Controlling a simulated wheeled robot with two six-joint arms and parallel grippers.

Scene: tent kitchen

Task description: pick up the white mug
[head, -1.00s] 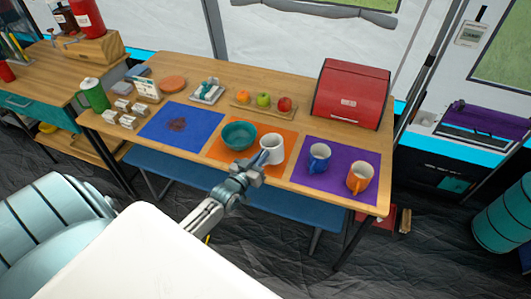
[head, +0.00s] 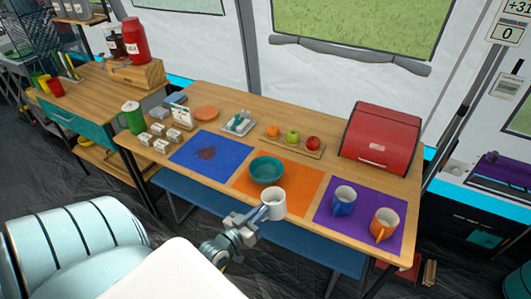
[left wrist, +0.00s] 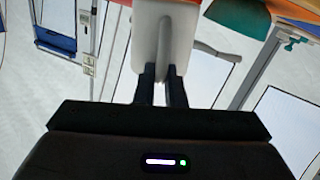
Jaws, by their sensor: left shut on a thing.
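The white mug (head: 276,205) is at the front edge of the orange mat (head: 309,185) in the head view, in front of the teal bowl. My left gripper (head: 262,211) is shut on the white mug from its left front side. In the left wrist view the white mug (left wrist: 182,50) fills the top middle, with the gripper fingers (left wrist: 161,85) closed at its handle. The mug looks upright and appears lifted off the mat. My right gripper is not in view.
The teal bowl (head: 266,169) stands just behind the mug. A blue mug (head: 343,201) and an orange mug (head: 383,225) stand on the purple mat (head: 328,221) to the right. A red bread box (head: 382,138) is behind them. The blue bench (head: 188,193) runs below the table front.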

